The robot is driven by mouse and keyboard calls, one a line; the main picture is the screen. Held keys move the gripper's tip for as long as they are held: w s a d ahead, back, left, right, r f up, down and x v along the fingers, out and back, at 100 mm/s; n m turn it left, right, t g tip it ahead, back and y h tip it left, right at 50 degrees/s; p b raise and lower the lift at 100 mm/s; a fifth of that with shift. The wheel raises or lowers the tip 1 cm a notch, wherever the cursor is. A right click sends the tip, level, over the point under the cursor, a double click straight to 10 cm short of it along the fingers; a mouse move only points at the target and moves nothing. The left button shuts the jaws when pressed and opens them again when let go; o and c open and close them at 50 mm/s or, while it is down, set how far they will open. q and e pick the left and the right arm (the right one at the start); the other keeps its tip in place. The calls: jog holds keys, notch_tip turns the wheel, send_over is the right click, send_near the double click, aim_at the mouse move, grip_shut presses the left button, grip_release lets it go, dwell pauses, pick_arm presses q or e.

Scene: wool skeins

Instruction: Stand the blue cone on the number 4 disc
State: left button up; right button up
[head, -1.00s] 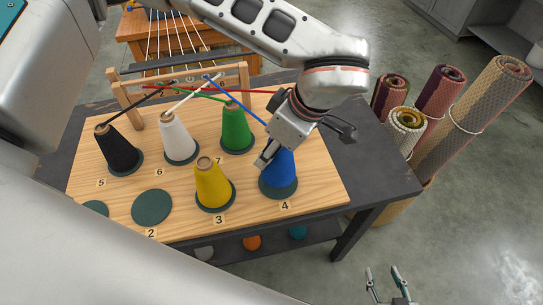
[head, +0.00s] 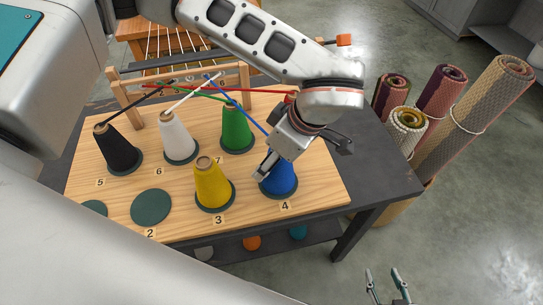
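The blue cone (head: 281,182) is upright over the dark green disc at number 4 (head: 264,191), its base seeming to touch it. A thin rim of the disc shows around the base. My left gripper (head: 268,166) is at the cone's upper part, one finger along its left side. It appears shut on the cone; the far finger and cone tip are hidden. A blue strand (head: 236,104) runs from the wooden rack to the gripper. My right gripper (head: 387,286) is open and empty at the bottom right, away from the table.
Yellow (head: 210,188), green (head: 236,130), white (head: 176,138) and black (head: 118,150) cones stand on discs nearby. The disc at number 2 (head: 151,207) is bare. The wooden rack (head: 185,87) stands behind. Rolled rugs (head: 470,110) stand right of the table.

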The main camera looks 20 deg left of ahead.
aim_at(290, 167)
pick_arm(q)
jog(key=v, duration=1.2)
jog(key=shift+r+p, duration=0.15)
jog(key=shift+p, duration=0.25)
jog(key=shift+s, duration=0.1)
